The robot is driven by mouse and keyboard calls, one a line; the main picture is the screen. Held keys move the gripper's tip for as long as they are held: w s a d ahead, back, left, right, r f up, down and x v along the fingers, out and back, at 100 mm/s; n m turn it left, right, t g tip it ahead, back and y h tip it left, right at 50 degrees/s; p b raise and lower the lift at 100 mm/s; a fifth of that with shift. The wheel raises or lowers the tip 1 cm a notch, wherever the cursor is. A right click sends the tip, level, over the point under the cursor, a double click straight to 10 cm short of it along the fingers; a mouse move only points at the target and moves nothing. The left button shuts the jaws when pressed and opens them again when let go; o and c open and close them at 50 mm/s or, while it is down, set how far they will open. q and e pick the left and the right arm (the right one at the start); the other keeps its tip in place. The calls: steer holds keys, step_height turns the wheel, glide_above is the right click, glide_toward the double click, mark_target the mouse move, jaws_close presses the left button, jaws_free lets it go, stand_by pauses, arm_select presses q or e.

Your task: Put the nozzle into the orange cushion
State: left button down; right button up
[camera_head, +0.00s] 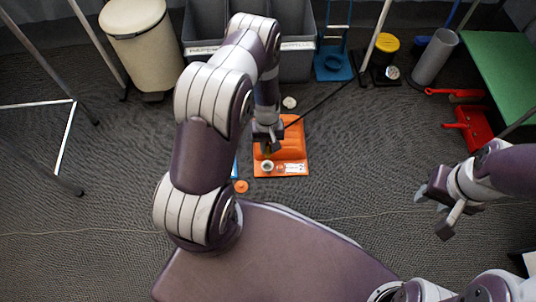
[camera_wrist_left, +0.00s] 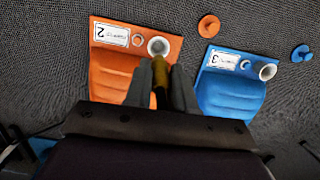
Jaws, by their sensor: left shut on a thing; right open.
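The orange cushion (camera_head: 293,140) lies flat on the floor, with an open, pale round valve (camera_head: 267,166) near its front edge. It also shows in the left wrist view (camera_wrist_left: 112,70), with its valve (camera_wrist_left: 158,46) just beyond my fingers. My left gripper (camera_wrist_left: 162,85) is shut on the brass-coloured nozzle (camera_wrist_left: 160,88) and holds it over the cushion. The nozzle's tip appears beside the near rim of the valve; whether they touch cannot be told. In the head view my left gripper (camera_head: 268,148) hides most of the nozzle. My right gripper (camera_head: 442,204) is open and empty at the right.
A blue cushion (camera_wrist_left: 230,85) with its own valve lies beside the orange one, mostly hidden by my arm in the head view. An orange cap (camera_head: 241,186) and a blue cap (camera_wrist_left: 302,53) lie on the floor. Grey bins (camera_head: 297,65) and a cream bin (camera_head: 138,50) stand behind.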

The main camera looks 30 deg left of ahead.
mark_target(268, 156)
arm_select(q)
step_height(268, 156, down, 6)
steer(key=b, duration=0.5)
steer(key=shift+s, duration=0.1)
steer(key=shift+f, duration=0.3)
steer(key=shift+f+b, duration=1.05)
steer(key=shift+f, duration=0.55)
stand_by(0.4)
steer(key=shift+c, duration=2)
jaws_free()
steer(key=shift+r, duration=0.15)
